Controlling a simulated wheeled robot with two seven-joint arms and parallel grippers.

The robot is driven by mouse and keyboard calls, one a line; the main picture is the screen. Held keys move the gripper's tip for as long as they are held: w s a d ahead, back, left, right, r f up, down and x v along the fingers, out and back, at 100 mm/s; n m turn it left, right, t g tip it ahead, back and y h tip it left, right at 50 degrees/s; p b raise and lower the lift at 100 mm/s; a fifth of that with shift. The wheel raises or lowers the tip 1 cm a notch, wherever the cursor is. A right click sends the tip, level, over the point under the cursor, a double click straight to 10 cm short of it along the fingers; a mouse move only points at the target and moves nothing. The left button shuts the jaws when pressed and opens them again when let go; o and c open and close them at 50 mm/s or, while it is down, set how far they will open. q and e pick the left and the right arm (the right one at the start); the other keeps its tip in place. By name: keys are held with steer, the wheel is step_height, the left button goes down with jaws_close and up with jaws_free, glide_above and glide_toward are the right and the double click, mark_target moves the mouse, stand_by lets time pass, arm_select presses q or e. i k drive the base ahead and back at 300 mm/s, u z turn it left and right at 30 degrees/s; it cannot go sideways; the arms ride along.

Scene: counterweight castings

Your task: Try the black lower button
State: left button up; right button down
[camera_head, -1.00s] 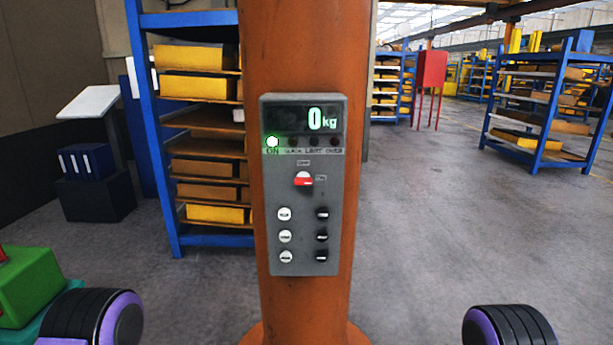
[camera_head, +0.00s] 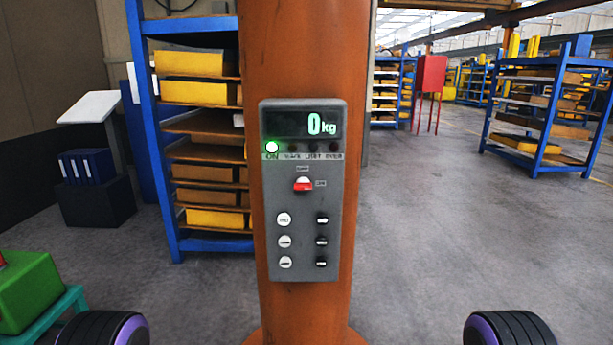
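A grey control panel (camera_head: 302,208) is fixed upright on a thick orange column in the middle of the view. Its right column holds three black buttons, and the lowest black button (camera_head: 321,262) sits near the panel's bottom edge. A matching column of three white buttons (camera_head: 284,241) stands to the left. Above is a red and white rotary switch (camera_head: 303,185). The display (camera_head: 301,124) reads 0 kg, and the green ON lamp (camera_head: 272,147) is lit. Nothing touches the panel. Neither gripper shows; only black and purple parts of my arms appear at the bottom corners.
The orange column (camera_head: 308,45) stands straight ahead. A blue shelf rack (camera_head: 150,130) with yellow and brown boxes is behind it to the left. A green block (camera_head: 27,290) on a teal stand is at lower left. Open grey floor (camera_head: 440,240) lies to the right.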

mark_target(322, 220)
steer(key=z, duration=0.05)
steer(key=k, duration=0.55)
steer(key=u, duration=0.75)
steer(key=i, duration=1.15)
steer(key=z, duration=0.75)
